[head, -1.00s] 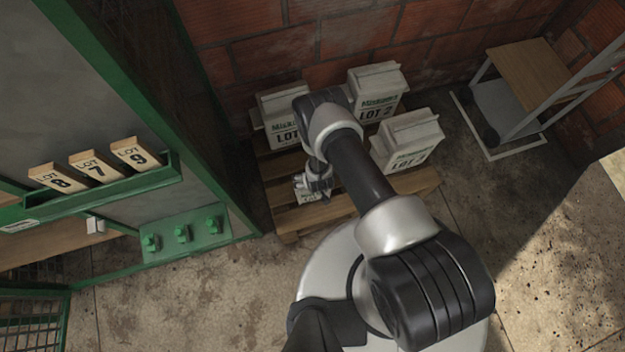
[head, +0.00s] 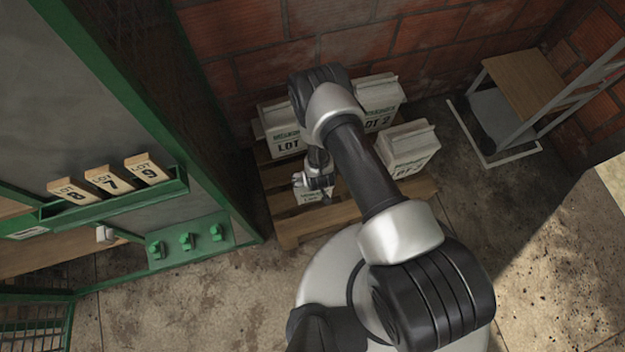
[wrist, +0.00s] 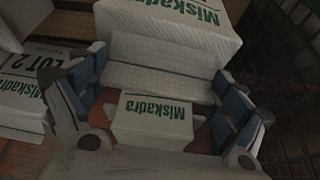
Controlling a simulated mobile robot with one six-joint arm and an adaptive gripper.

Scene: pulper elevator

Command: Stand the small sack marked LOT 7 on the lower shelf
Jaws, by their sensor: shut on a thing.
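My gripper (head: 318,182) is over the front part of the wooden pallet in the head view, its fingers closed around a small white sack (head: 311,197). In the wrist view the small sack (wrist: 152,120) sits between the blue finger pads of my gripper (wrist: 158,115), with green "Miskadra" lettering showing. Its lot mark is not readable, and my arm hides part of it in the head view. I cannot tell whether it touches the pallet. A wooden board (head: 45,257) low in the green frame at the left may be the lower shelf.
Large white sacks stand on the pallet (head: 300,228), one marked LOT 2 (head: 378,115). The green rack (head: 120,203) at left holds wooden blocks marked 8, 7 and 9. A cart (head: 525,80) stands at the right. Concrete floor in front is clear.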

